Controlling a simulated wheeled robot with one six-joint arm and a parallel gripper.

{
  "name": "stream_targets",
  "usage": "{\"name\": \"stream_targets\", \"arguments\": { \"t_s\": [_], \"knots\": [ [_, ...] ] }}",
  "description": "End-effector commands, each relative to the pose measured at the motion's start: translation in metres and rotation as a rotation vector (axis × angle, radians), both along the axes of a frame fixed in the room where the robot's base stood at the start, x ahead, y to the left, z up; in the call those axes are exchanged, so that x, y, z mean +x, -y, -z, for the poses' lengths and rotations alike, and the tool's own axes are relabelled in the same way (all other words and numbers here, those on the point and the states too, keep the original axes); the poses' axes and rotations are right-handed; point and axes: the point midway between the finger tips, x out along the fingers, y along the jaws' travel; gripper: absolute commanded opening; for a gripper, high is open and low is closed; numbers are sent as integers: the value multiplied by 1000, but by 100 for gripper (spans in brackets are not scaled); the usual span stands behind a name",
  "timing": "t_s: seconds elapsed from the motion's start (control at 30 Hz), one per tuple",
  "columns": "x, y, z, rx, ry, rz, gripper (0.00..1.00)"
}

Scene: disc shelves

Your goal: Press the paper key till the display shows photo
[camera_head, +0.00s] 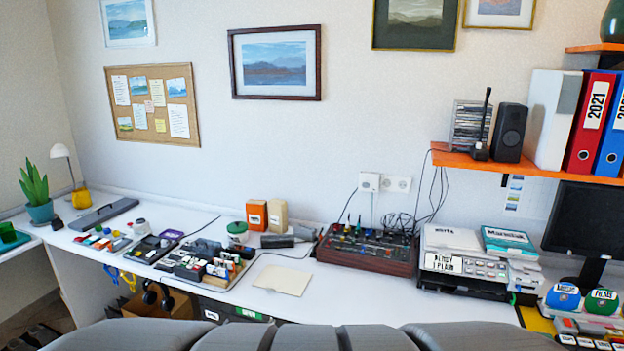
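A white and black printer-like machine (465,284) stands on the white desk at the right. Its front carries a small light display (443,263) with two lines of dark text; the lower line seems to read "PLAIN", and the upper one is hard to read. To the right of the display is a panel of small pale keys (484,268). Their labels are too small to read, so I cannot tell which is the paper key. My gripper is not in view.
A mixer-like box with knobs (367,250) and cables stands left of the machine. An orange shelf (520,166) with a speaker and binders hangs above it. A dark monitor (588,220) and labelled discs (563,296) are to its right. A paper sheet (283,280) lies mid-desk.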

Motion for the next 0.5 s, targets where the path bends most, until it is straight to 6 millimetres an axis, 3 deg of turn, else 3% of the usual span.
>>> {"name": "stream_targets", "arguments": {
  "t_s": [0.07, 0.4, 0.5],
  "knots": [
    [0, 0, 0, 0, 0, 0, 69],
    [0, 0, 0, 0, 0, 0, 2],
    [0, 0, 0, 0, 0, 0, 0]
  ]
}}
